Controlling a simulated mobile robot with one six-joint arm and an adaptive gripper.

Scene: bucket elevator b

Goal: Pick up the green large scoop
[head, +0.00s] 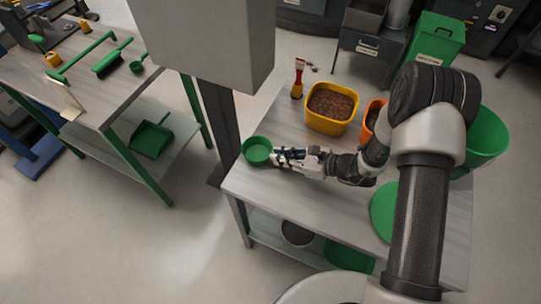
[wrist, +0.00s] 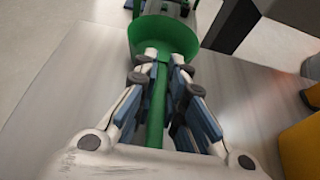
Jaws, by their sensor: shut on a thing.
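The green large scoop (head: 257,150) is at the left edge of the near table in the head view, its round bowl facing up. In the wrist view its bowl (wrist: 163,37) is at the top and its handle (wrist: 156,110) runs down between my fingers. My gripper (head: 279,158) is shut on the handle, just right of the bowl. The fingers also show in the wrist view (wrist: 162,62), one on each side of the handle. I cannot tell whether the scoop touches the tabletop.
A grey column (head: 219,120) rises beyond the scoop. A second table (head: 95,95) with green tools is left.

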